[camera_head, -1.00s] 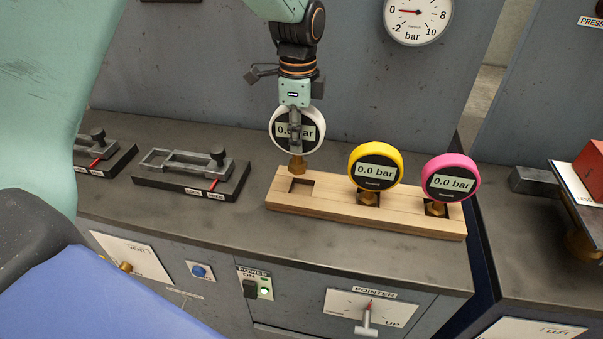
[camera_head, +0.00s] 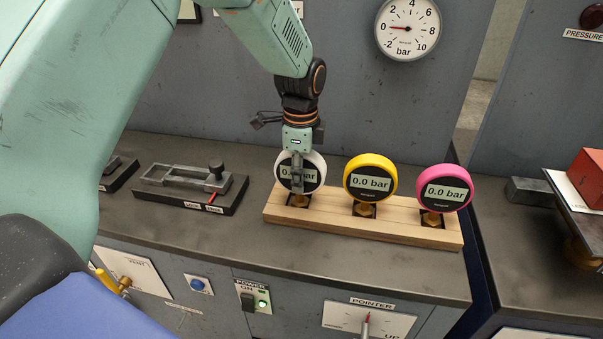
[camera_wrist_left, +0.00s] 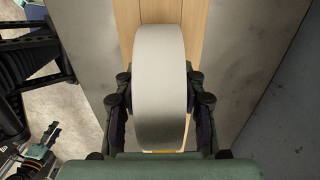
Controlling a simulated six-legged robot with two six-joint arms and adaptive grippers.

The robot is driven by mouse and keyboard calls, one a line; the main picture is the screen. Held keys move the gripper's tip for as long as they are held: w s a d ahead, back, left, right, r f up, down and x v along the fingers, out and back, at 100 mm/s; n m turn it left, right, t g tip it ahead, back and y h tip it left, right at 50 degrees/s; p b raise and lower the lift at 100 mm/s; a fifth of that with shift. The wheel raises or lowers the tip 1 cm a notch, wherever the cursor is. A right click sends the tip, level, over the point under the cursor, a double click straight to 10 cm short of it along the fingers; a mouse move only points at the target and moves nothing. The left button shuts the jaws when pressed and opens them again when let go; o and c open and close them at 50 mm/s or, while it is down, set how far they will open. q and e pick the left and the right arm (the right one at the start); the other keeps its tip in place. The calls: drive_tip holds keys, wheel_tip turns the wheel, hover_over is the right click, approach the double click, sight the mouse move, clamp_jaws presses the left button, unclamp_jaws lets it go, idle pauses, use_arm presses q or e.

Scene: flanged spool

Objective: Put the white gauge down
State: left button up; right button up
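The white gauge (camera_head: 316,160) stands upright at the left end of the wooden rack (camera_head: 400,233), its brass stem down at the left square hole. My left gripper (camera_head: 297,181) is shut on it from above, one finger across the dial and partly hiding the reading. In the left wrist view the white rim (camera_wrist_left: 160,80) fills the space between the two fingers (camera_wrist_left: 160,115). What looks like my right gripper (camera_wrist_left: 42,148) shows small at the lower left there, away from the rack; its opening is unclear.
A yellow gauge (camera_head: 371,160) and a pink gauge (camera_head: 445,169) stand in the rack to the right, close by. A latch block (camera_head: 190,184) lies to the left on the grey bench. A wall dial (camera_head: 408,14) hangs behind.

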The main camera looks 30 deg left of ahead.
use_arm(q)
drive_tip(key=shift+o, duration=0.5)
drive_tip(key=shift+w+a+f, duration=0.15)
drive_tip(key=shift+a+f, duration=0.05)
drive_tip(key=shift+a, duration=0.2)
drive_tip(key=shift+d+r, duration=0.4)
wheel_tip(320, 180, up, 11)
drive_tip(key=shift+p, duration=0.55)
drive_tip(key=shift+r, duration=0.2)
drive_tip(key=shift+a, duration=0.25)
drive_tip(key=shift+d, duration=0.25)
